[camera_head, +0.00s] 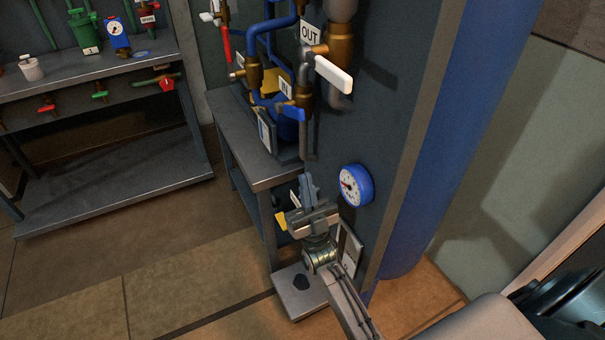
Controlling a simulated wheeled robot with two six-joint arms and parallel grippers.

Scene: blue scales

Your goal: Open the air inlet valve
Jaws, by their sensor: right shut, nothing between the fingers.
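Brass valves and pipes are mounted on the dark panel at the upper middle. A white lever handle (333,74) sits below the "OUT" sign (310,34) and tilts down to the right. A blue handle (293,113) sits lower, near the "IN" sign (285,88). I cannot tell for sure which of these is the air inlet valve. My right gripper (306,184) is shut and empty, pointing up below the pipes, left of the blue gauge. It appears apart from both handles. My left gripper is not in view.
A blue-rimmed gauge (355,186) is on the panel, right of my right gripper. A grey metal table (250,150) stands behind it. A shelf (120,170) with valves and fittings stands at the left. The tiled floor between is clear.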

